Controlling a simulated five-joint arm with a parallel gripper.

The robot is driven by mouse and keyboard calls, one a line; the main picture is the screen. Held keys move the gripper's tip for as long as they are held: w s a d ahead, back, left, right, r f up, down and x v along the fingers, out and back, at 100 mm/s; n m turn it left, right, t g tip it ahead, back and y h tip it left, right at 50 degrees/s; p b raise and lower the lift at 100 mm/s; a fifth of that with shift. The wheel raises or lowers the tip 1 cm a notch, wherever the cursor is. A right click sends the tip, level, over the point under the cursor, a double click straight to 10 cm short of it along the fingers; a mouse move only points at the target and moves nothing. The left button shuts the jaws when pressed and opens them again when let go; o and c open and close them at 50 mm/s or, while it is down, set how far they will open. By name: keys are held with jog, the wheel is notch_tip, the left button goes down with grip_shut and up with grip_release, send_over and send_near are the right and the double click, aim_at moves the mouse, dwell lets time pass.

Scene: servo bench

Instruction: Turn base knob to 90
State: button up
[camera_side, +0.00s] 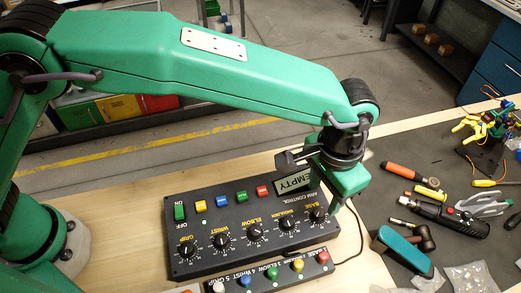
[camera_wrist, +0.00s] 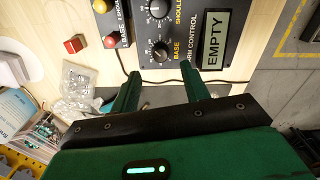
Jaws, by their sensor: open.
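The control box (camera_side: 215,235) is black, with a row of labelled black knobs, and lies on the wooden bench. The base knob (camera_side: 318,214) is at the right end of the row in the side view. It also shows in the wrist view (camera_wrist: 161,51), just beyond my fingertips, between them and apart from both. The display (camera_wrist: 213,39) reads EMPTY. My gripper (camera_side: 343,205) is over the right end of the box, pointing down. In the wrist view its two fingers (camera_wrist: 159,74) are spread with nothing between them. The exact angle of the base knob is too small to read.
A strip of coloured buttons (camera_side: 270,277) lies along the near edge of the box. A cable (camera_side: 358,240) runs out at the right. A dark mat (camera_side: 440,185) on the right holds pliers, screwdrivers, a blue-topped block (camera_side: 404,250) and plastic bags. Bare wood lies left of the box.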

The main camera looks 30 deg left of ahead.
aim_at(318, 212)
jog(key=shift+f, duration=3.25)
jog(key=c, duration=1)
